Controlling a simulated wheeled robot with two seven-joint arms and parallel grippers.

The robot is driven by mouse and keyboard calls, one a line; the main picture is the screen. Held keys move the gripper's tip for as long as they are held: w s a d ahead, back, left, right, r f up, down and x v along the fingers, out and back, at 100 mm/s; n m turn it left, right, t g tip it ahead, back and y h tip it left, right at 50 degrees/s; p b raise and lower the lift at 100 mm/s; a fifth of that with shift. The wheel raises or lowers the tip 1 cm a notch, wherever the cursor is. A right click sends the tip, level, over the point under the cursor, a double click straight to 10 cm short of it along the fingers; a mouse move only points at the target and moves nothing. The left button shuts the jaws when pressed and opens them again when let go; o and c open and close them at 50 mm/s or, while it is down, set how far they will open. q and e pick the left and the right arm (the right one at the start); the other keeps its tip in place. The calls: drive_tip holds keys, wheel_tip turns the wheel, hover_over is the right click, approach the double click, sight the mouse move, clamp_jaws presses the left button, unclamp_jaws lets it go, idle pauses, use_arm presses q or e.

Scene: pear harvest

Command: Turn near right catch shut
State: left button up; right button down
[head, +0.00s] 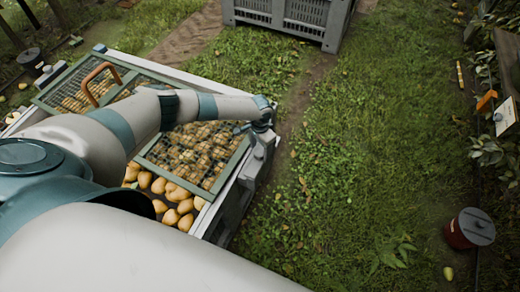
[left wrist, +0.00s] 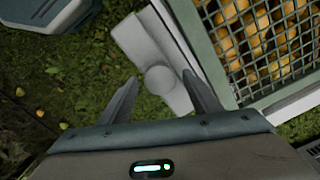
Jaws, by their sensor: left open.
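A pale crate (head: 225,200) of yellow pears stands on the left in the head view. A green-framed mesh lid (head: 225,172) covers most of it, and loose pears (head: 170,190) show in the open strip in front. My left arm reaches over the crate to its right edge. My left gripper (head: 258,126) is open there, pointing down. In the left wrist view its two fingers stand either side of the round end of a grey catch (left wrist: 160,79), beside the lid's frame (left wrist: 205,50). I cannot tell whether the fingers touch the catch. My right gripper is not in view.
A brown curved handle (head: 97,84) rises from the lid's far left part. A large grey slatted bin (head: 300,18) stands at the back. A red bucket with a grey lid (head: 470,230) is at the lower right. Open grass lies right of the crate.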

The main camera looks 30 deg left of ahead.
use_arm(q)
drive_tip(key=shift+f, duration=0.35)
